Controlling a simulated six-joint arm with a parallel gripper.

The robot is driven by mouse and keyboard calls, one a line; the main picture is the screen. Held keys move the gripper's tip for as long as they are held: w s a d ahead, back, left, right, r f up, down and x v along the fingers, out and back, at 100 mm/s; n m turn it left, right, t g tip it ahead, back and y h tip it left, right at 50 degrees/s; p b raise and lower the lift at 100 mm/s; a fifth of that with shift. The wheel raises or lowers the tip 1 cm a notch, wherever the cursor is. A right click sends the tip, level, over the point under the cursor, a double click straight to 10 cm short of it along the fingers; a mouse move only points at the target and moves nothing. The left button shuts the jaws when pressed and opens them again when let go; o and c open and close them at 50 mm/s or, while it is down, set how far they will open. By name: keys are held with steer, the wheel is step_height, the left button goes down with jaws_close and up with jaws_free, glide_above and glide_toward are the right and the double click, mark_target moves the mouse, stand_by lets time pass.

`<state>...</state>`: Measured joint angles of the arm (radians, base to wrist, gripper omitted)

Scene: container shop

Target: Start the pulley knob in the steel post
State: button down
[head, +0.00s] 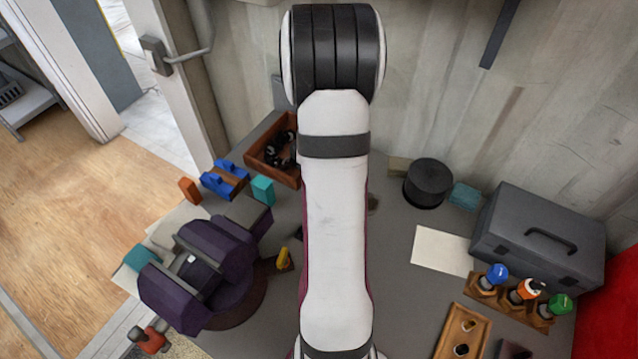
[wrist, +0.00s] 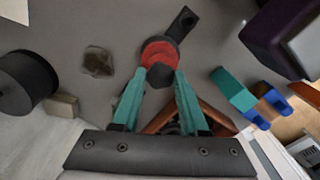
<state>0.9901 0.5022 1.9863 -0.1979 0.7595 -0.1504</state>
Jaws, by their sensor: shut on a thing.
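My gripper (wrist: 159,75) shows in the wrist view with two teal fingers, shut on a knob (wrist: 161,52) that has a red disc and a dark hub. The hub sits between the fingertips. A dark grey bar-like part (wrist: 182,23), which looks like the steel post, shows just beyond the red disc, with a small dark hole near its far end. The disc covers its near end, so I cannot tell whether the knob touches it. In the head view my arm hides the gripper, knob and post.
A purple machine (head: 207,265) stands left. A wooden box (head: 262,158) with black parts, teal block (head: 263,190) and blue blocks (head: 225,180) lie behind it. A black cylinder (head: 428,183), grey toolbox (head: 538,238) and wooden rack (head: 482,292) of coloured knobs are right.

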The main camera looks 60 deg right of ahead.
steer(key=shift+f, duration=0.95)
steer(key=m, duration=0.8)
steer(key=shift+m, duration=0.4)
steer(key=m, duration=0.4)
steer(key=shift+m, duration=0.3)
steer(key=m, duration=0.3)
steer(key=shift+c, duration=1.8)
jaws_free()
